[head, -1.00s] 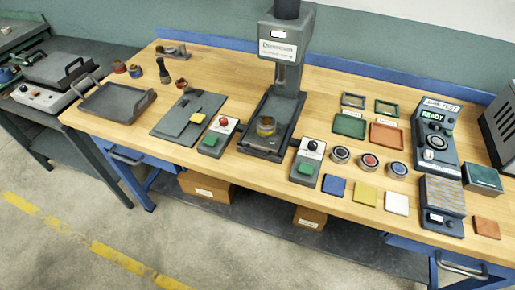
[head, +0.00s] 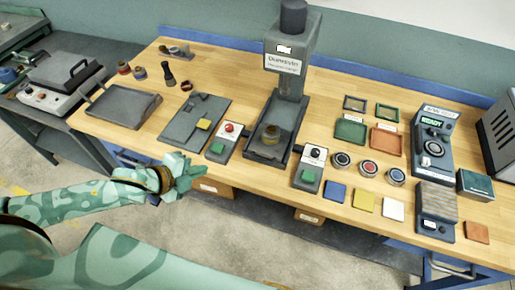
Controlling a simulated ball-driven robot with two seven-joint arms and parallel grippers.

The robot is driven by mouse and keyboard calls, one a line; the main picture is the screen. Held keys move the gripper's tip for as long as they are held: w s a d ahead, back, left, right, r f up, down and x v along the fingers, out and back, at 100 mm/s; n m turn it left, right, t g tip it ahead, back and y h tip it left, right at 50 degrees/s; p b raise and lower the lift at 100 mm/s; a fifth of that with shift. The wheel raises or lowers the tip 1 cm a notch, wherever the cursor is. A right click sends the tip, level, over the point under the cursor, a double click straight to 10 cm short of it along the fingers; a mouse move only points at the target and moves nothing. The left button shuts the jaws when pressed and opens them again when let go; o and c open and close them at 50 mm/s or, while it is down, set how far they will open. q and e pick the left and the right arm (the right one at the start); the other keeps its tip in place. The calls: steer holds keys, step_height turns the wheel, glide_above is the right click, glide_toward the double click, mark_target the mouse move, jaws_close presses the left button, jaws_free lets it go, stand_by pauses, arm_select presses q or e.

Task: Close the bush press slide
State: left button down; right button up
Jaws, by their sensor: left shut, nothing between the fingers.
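The bush press (head: 290,50) is a tall dark grey column with a white label, standing in the middle of the bench. Its dark slide (head: 262,152) lies low in the base and reaches forward from under the column toward the front edge. My left gripper (head: 203,171), patterned green, is shut and empty at the bench's front edge. It is left of the slide and apart from it. My right gripper is out of view.
A box with a red button and green pad (head: 223,142) stands left of the press. A box with a black knob and green pad (head: 309,170) stands right. A grey plate (head: 185,128) lies further left; small trays and discs fill the right.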

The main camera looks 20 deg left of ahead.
arm_select(q)
steer(key=w+d+f, duration=0.1)
steer(key=w+d, duration=0.1)
steer(key=w+d+f+m+b, duration=0.1)
steer(key=w+d+f, duration=0.1)
steer(key=w+d+f+m+b, duration=0.1)
steer(key=w+d+f, duration=0.1)
steer(key=w, duration=0.1)
steer(key=shift+w+d+h, duration=0.1)
steer(key=shift+d+h, duration=0.2)
steer(key=shift+w+d, duration=0.25)
steer(key=shift+w, duration=0.25)
steer(key=shift+w+d, duration=0.25)
steer(key=shift+w, duration=0.25)
steer(key=shift+w+d+f, duration=0.1)
steer(key=shift+w+d, duration=0.25)
steer(key=shift+w, duration=0.15)
steer(key=shift+w, duration=0.1)
